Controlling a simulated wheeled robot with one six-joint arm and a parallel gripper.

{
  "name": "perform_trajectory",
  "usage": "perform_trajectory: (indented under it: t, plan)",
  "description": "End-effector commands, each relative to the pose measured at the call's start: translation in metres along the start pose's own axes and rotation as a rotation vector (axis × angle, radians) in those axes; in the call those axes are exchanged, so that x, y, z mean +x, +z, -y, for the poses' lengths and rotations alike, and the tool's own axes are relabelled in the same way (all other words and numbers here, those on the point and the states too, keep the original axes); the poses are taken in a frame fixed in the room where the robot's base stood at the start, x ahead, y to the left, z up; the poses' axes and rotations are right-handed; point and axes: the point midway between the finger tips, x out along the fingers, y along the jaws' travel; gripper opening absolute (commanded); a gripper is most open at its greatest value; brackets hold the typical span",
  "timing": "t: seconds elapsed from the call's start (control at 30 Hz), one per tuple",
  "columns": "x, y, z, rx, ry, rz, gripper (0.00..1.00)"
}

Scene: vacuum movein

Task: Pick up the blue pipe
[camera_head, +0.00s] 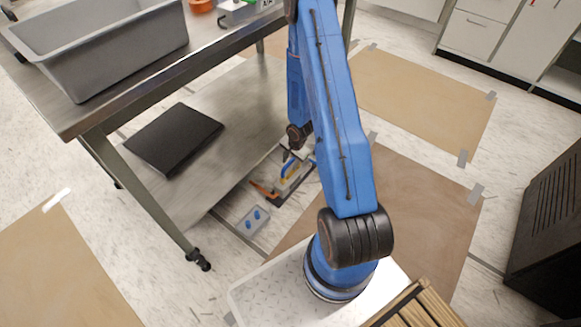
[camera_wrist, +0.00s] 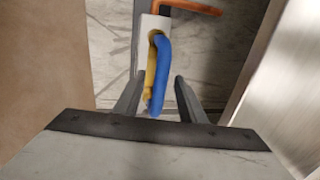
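The blue pipe (camera_wrist: 161,72) is a curved tube in the wrist view, arching from a pale block down between my two fingers. A yellow pipe (camera_wrist: 151,72) lies close along its left side. My gripper (camera_wrist: 159,78) is open, with one dark finger on each side of the pipes. I see a gap on both sides and no clear contact. In the head view, my gripper (camera_head: 292,155) hangs low over a small fixture with yellow and blue parts (camera_head: 289,170), partly hidden by my arm.
An orange part (camera_head: 263,190) sits beside the fixture, and a grey box with blue knobs (camera_head: 252,221) lies in front. A metal table (camera_head: 150,80) with a lower shelf (camera_head: 220,140) stands left, carrying a grey bin (camera_head: 105,50). A dark cabinet (camera_head: 548,235) stands right.

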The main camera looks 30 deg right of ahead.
Motion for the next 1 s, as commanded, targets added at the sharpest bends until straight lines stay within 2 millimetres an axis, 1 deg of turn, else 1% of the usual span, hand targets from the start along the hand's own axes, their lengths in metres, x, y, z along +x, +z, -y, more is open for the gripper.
perform_trajectory:
  t: [0.13,0.37,0.4,0.47,0.5,0.53,0.57,0.87,1.0]
  plan:
    - [0.0077,-0.0003,0.0005,0.001,-0.001,-0.001,0.37]
    - [0.0086,-0.0003,0.0005,0.000,-0.001,-0.001,0.37]
    - [0.0085,-0.0003,0.0005,0.000,-0.001,-0.001,0.35]
    - [0.0085,-0.0002,0.0004,0.000,-0.001,-0.001,0.20]
    - [0.0085,-0.0002,0.0004,0.000,-0.001,-0.001,0.11]
    - [0.0085,-0.0002,0.0004,0.000,-0.001,-0.001,0.04]
    - [0.0085,-0.0002,0.0004,0.000,-0.001,-0.001,0.00]
    - [0.0078,-0.0002,0.0007,0.000,-0.001,-0.001,0.00]
    - [0.0019,-0.0003,0.0020,-0.002,-0.002,-0.001,0.00]
